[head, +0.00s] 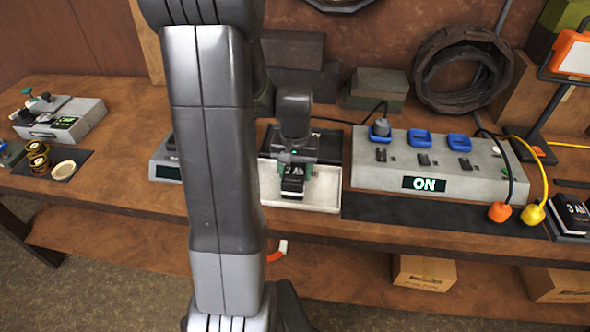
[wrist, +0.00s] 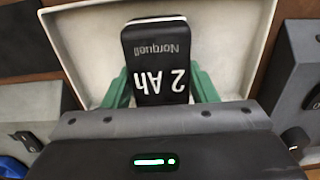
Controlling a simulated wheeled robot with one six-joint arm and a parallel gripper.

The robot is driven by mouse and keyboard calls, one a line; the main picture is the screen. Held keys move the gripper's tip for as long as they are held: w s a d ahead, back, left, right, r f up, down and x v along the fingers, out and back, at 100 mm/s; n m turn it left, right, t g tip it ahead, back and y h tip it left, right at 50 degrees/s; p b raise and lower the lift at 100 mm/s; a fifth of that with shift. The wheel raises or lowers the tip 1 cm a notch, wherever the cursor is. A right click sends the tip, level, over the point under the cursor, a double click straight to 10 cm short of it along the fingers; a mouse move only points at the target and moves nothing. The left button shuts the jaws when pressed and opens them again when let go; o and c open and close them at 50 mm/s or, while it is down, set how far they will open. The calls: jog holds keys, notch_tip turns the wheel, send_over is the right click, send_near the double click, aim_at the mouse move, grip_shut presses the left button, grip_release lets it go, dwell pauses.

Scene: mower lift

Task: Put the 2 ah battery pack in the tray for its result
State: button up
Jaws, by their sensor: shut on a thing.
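The 2 Ah battery pack (head: 292,184) is a small black block with white lettering. My gripper (head: 293,172) is shut on it, with a green finger on each side. The wrist view shows the pack (wrist: 160,55) between the green fingers of my gripper (wrist: 162,88), its label facing the camera. The pack is over a shallow white tray (head: 326,188), whose pale floor and rim also show in the wrist view (wrist: 245,30). I cannot tell whether the pack touches the tray floor.
A dark tray (head: 334,143) lies behind the white one. A 3 Ah pack (head: 572,212) is at far right. A grey device (head: 166,172) is left, partly behind my arm.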

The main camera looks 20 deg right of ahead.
aim_at(295, 170)
jog(key=o, duration=1)
jog(key=shift+f, duration=0.15)
jog(key=shift+c, duration=0.2)
jog(key=o, duration=0.4)
jog(key=shift+o, duration=0.2)
jog(key=shift+r, duration=0.2)
notch_tip(295, 170, up, 12)
